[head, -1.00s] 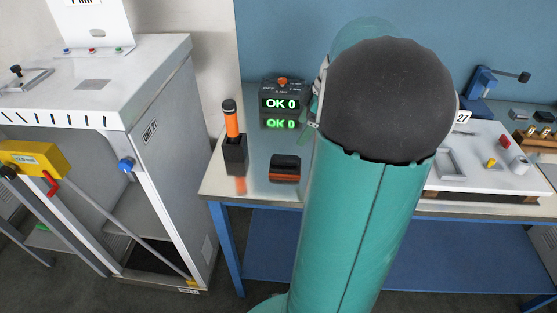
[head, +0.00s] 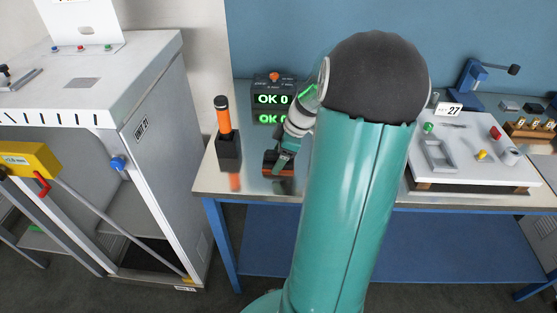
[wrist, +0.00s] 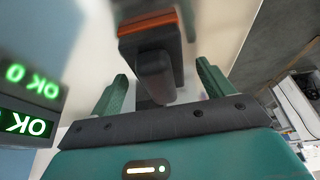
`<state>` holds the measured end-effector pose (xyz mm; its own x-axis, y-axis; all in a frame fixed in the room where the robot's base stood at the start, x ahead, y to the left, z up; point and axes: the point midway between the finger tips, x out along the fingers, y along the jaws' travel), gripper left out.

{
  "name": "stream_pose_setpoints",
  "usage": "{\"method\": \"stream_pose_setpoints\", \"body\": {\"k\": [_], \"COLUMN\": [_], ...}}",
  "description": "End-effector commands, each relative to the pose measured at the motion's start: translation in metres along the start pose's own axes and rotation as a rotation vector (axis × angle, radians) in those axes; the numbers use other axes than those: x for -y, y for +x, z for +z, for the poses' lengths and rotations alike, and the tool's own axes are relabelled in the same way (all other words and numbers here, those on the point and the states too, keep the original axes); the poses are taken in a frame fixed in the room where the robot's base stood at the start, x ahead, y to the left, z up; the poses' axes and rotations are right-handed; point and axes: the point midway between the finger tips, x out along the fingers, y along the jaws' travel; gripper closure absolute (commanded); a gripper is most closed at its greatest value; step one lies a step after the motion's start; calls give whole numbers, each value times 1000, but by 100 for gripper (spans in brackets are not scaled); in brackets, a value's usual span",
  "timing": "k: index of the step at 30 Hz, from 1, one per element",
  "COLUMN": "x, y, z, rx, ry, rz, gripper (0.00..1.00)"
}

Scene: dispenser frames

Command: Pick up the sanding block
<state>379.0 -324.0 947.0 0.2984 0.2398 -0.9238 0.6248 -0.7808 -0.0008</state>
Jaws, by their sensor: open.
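The sanding block (head: 271,169), black on top with an orange-brown band at its base, lies on the workbench (head: 330,190) near its front left edge. My gripper (head: 284,157) is over its right part and hides some of it in the head view. In the wrist view the sanding block (wrist: 152,62) is ahead of the two green fingers, with its dark handle lying between them. My gripper (wrist: 158,88) is open, with one finger on each side of the handle. I cannot tell whether either finger touches it.
A black holder with an orange-handled tool (head: 226,135) stands close to the left of the block. A counter display reading OK 0 (head: 272,99) stands behind it. A white panel with fixtures (head: 470,160) is at the right. A grey cabinet (head: 150,130) stands left of the bench.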

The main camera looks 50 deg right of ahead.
Motion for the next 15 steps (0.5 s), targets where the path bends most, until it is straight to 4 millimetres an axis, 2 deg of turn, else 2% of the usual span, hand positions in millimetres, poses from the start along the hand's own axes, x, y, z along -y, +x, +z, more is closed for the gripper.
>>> {"method": "stream_pose_setpoints", "body": {"k": [8, 15], "x": [0, 0], "y": [6, 5], "z": [0, 0], "rx": [0, 0], "ry": [0, 0], "rz": [1, 1], "gripper": [20, 65]}}
